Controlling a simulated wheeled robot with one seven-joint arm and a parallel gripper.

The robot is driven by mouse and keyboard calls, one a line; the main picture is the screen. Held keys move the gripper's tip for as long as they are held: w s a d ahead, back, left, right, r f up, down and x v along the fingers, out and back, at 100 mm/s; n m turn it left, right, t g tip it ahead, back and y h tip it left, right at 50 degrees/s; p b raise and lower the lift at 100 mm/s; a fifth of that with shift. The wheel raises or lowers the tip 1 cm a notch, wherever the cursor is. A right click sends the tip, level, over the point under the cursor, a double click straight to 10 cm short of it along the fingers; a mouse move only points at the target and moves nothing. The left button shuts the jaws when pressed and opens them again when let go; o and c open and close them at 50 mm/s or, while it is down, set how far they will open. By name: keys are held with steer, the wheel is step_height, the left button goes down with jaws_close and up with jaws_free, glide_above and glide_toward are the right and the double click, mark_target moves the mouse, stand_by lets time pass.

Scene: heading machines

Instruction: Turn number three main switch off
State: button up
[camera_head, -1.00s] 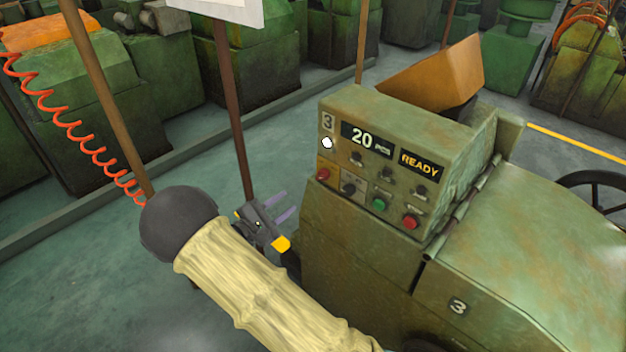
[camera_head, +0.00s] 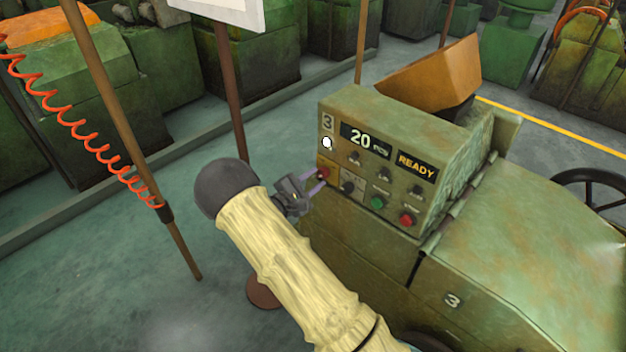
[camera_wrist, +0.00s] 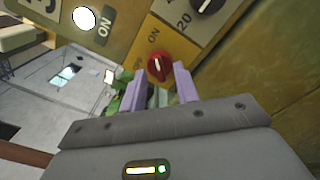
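The machine marked 3 has a control panel (camera_head: 375,170) with a "20 PCS" display and a "READY" display. Its main switch, a red rotary knob (camera_head: 323,173), is at the panel's lower left. In the wrist view the red knob (camera_wrist: 160,67) sits on a yellow plate marked "ON", and its white line points roughly toward that word. My gripper (camera_head: 319,184) is right at the knob. In the wrist view its two purple fingers (camera_wrist: 160,84) are apart, just below and either side of the knob; contact cannot be told.
A white lamp (camera_head: 326,143) glows above the knob. A black selector (camera_head: 348,187), a green button (camera_head: 377,202) and a red button (camera_head: 407,218) are to its right. A brown post (camera_head: 130,150) with an orange coiled hose stands left of my arm.

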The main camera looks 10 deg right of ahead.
jaws_close()
steer(key=shift+n, duration=0.5)
steer(key=n, duration=0.2)
steer(key=shift+n, duration=0.3)
steer(key=n, duration=0.3)
steer(key=n+p, duration=0.2)
steer(key=n, duration=0.3)
steer(key=shift+s+n, duration=0.1)
steer(key=shift+n, duration=0.3)
steer(key=n+p, duration=0.2)
steer(key=n, duration=0.3)
steer(key=shift+n, duration=0.3)
